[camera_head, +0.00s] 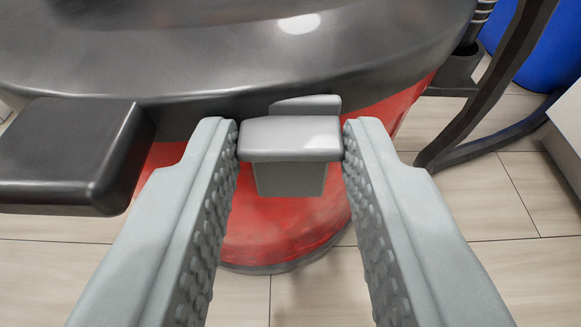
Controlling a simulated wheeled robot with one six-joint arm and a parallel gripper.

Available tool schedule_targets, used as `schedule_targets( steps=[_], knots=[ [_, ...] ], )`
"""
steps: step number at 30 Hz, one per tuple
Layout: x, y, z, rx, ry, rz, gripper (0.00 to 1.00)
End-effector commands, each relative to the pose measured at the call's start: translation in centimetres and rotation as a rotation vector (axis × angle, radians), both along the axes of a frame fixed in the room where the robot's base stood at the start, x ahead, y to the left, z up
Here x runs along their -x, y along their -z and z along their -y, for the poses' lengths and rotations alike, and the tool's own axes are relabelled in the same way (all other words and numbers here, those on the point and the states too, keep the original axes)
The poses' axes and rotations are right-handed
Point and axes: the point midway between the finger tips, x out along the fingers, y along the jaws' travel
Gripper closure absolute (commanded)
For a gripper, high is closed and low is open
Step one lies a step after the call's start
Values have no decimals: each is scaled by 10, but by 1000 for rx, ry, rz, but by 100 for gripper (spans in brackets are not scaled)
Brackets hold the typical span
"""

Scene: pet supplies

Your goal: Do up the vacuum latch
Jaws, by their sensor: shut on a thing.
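The vacuum (210,68) fills the upper part of the view, with a dark grey lid over a red drum (290,228). A light grey latch (291,139) sits at the lid's front edge, its lower part hanging in front of the red drum. My gripper (291,142) comes from below, with one finger on each side of the latch. Both fingertips touch the latch's sides, and it is held between them. Whether the latch's hook catches on the drum is hidden behind it.
A dark block-like handle (70,150) juts from the lid at left, close to my left finger. A dark curved frame (490,95) stands at right, with a blue object (545,50) behind it. Pale tiled floor (480,215) is clear below right.

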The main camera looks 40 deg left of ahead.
Motion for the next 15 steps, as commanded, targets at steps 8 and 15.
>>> schedule_targets(
  steps=[8, 15],
  knots=[
    [0, 0, 0, 0, 0, 2, 58],
    [0, 0, 0, 0, 0, 2, 47]
  ],
)
